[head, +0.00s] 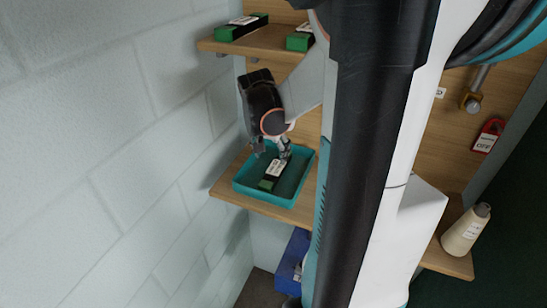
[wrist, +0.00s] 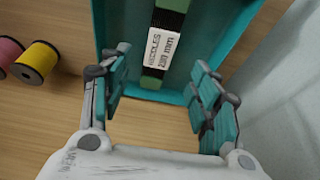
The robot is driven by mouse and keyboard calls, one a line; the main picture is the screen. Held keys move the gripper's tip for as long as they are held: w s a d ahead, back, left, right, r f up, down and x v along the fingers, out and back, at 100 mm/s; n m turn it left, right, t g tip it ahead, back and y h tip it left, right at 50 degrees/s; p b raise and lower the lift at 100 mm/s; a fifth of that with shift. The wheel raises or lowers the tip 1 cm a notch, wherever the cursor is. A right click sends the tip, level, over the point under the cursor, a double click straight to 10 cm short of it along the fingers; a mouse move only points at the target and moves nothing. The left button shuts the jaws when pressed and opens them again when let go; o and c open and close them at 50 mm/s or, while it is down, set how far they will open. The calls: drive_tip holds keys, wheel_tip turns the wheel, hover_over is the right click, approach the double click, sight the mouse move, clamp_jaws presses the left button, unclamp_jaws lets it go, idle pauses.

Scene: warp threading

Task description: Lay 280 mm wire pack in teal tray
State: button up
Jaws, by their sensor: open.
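A wire pack with green ends, a dark middle and a white label (head: 273,170) lies in the teal tray (head: 241,191). My gripper (head: 271,150) is over the tray. In the wrist view my gripper (wrist: 160,83) is open, with its fingers apart to either side of the pack's near end and nothing held between them. My arm hides part of the shelf to the right.
Two similar green-ended packs (head: 242,27) (head: 299,40) lie on the upper shelf (head: 262,50). Pink (wrist: 8,50) and yellow (wrist: 36,62) spools sit left of the tray. A blue bin (head: 290,258) is below. A pale block wall (head: 110,120) stands close on the left.

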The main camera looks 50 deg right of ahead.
drive_tip(key=shift+v, duration=1.25)
